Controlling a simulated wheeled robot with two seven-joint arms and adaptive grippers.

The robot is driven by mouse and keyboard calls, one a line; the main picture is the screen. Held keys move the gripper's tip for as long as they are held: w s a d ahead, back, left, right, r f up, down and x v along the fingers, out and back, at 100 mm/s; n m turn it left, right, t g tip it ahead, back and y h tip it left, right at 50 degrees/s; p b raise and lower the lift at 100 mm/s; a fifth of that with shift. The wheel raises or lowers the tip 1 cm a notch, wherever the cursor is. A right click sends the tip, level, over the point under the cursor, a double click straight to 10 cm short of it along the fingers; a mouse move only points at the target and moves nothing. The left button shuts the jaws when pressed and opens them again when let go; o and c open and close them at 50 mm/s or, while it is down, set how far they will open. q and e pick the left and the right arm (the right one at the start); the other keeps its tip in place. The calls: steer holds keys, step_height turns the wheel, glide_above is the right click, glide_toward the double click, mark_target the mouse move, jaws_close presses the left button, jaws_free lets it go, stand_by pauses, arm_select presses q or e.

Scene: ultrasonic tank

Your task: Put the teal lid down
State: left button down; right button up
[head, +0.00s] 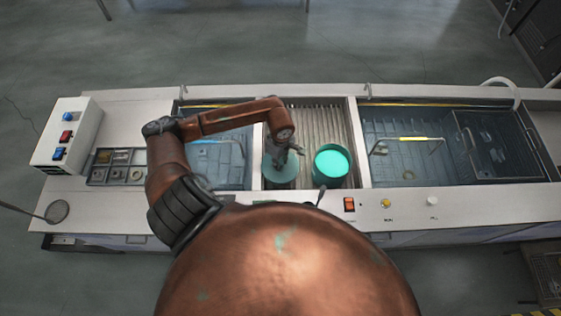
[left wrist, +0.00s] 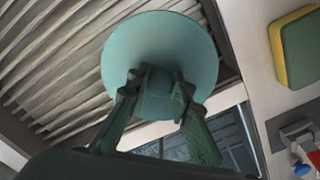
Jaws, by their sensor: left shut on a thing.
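The teal lid (head: 277,174) is a round disc over the ribbed draining section in the middle of the bench in the head view. My left gripper (head: 282,157) is above it. In the left wrist view my left gripper (left wrist: 157,88) is shut on the middle of the lid (left wrist: 160,42), its two fingers on either side of the knob. I cannot tell whether the lid touches the ribs. A round teal container (head: 332,163) with a bright teal inside stands just right of the lid. My right gripper is not in view.
Sunken tanks lie left (head: 222,165) and right (head: 400,165) of the ribbed draining section (head: 312,122). A tray of small parts (head: 118,167) and a switch box (head: 68,135) are at the left. A yellow-edged green block (left wrist: 297,48) shows in the wrist view.

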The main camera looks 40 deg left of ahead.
mark_target(281, 162)
arm_select(q)
steer(key=c, duration=1.7)
jaws_free()
steer(key=shift+c, duration=0.2)
steer(key=shift+r, duration=0.1)
steer(key=shift+r+p, duration=0.25)
steer(key=shift+p, duration=0.1)
steer(key=shift+r+p, duration=0.4)
steer(key=shift+p, duration=0.05)
step_height(281, 162, up, 12)
steer(key=b, duration=0.2)
steer(key=shift+f, duration=0.1)
